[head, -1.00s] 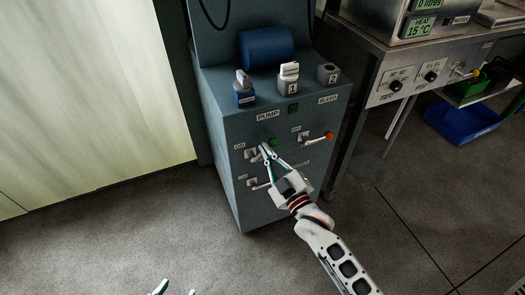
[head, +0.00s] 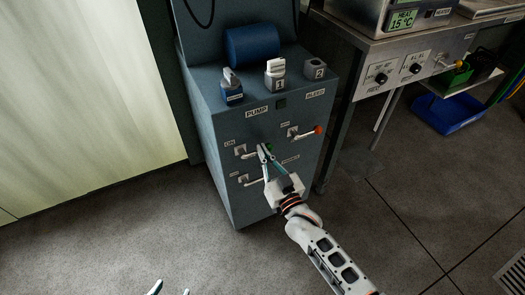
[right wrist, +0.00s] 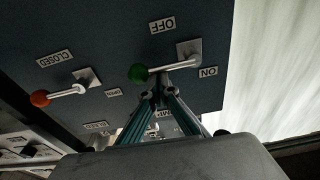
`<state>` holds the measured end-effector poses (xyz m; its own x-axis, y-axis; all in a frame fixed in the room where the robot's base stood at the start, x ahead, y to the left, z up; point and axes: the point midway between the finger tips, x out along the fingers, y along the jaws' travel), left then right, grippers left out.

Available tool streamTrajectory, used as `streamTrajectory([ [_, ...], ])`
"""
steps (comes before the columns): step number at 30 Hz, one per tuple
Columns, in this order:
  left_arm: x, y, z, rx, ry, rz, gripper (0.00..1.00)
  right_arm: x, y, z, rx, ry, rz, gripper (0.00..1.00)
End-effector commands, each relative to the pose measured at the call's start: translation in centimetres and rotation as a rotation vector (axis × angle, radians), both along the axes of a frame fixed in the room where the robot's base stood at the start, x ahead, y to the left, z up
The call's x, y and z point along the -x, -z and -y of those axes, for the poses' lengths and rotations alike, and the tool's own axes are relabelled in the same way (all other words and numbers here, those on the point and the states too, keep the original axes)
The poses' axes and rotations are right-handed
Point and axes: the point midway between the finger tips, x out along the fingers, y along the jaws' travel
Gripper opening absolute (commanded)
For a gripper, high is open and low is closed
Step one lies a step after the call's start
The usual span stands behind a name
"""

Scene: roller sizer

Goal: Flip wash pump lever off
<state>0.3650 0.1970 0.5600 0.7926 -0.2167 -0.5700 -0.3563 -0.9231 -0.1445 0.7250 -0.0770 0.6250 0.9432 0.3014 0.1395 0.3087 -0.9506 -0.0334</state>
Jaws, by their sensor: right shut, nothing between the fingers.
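The lever with the green knob (head: 268,147) on the blue-grey cabinet front points right from its mount (head: 240,150) in the head view. I cannot read a wash label on it. Contact is unclear. My left gripper (head: 171,290) shows only two separated fingertips at the bottom edge.
A red-knobbed lever (head: 318,129) is to the right. Switches 1 (head: 275,75) and 2 (head: 315,68) are on top. A steel table (head: 400,65) stands right; the floor in front is open.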

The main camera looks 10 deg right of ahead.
Motion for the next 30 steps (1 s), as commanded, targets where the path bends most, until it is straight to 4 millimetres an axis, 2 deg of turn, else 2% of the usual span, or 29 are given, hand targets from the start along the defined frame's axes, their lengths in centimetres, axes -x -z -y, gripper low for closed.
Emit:
streamTrajectory([
  [19, -0.2, -0.2, 0.1, 0.002, 0.004, 0.005, 0.4, 0.4, 0.3, 0.1, -0.015, -0.001, -0.009, 0.0],
  [30, -0.1, -0.2, 0.1, 0.001, 0.001, 0.004, 0.4, 5.4, 0.9, 1.7, -0.017, 0.0, -0.007, 0.0],
])
